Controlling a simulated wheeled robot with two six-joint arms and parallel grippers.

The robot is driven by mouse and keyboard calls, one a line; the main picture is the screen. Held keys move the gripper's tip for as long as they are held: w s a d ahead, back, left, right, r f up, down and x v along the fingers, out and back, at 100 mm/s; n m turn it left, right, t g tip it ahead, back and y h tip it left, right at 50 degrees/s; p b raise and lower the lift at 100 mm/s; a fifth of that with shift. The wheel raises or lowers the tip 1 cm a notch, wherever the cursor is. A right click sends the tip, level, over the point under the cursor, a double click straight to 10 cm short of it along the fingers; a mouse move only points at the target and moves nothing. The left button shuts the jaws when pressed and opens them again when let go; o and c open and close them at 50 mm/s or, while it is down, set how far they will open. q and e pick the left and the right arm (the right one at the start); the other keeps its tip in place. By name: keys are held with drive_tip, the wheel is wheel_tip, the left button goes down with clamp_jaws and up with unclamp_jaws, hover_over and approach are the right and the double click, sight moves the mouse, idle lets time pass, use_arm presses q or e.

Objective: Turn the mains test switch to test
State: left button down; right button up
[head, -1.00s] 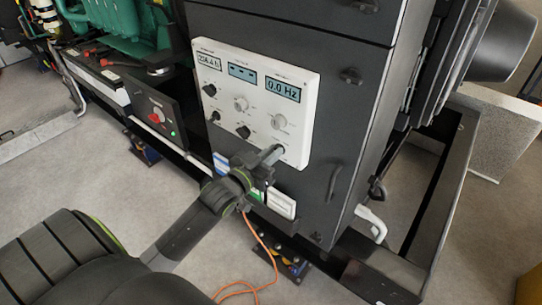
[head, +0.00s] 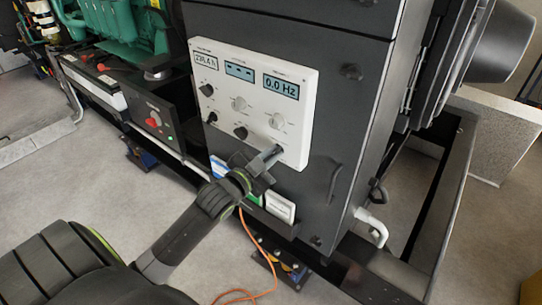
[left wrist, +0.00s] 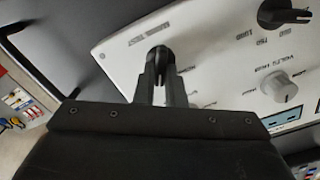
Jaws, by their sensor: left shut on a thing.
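The white control panel (head: 306,107) is on the front of the dark cabinet, with displays, black knobs and grey knobs. My left gripper (head: 274,152) is at the panel's lower right corner. In the left wrist view my left gripper (left wrist: 160,72) has its two fingers shut on a dark knob, the mains test switch (left wrist: 159,52), beside a printed label that seems to read mains test. The fingers hide most of the knob, so its pointing direction cannot be told. In the head view the gripper covers the switch. My right gripper is in neither view.
A black box with a red knob (head: 153,121) stands left of the cabinet. Coloured tags (head: 279,207) sit below the panel. An orange cable (head: 246,235) hangs to the floor. A black knob (left wrist: 285,14) and a grey knob (left wrist: 279,86) are near the gripper.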

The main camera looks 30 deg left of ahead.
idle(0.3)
use_arm(q)
drive_tip(key=c, duration=1.5)
unclamp_jaws()
drive_tip(key=shift+s, duration=0.1)
drive_tip(key=s+a, duration=0.1)
drive_tip(key=s, duration=1.6)
drive_tip(key=shift+a, duration=0.15)
drive_tip(key=shift+s, duration=0.1)
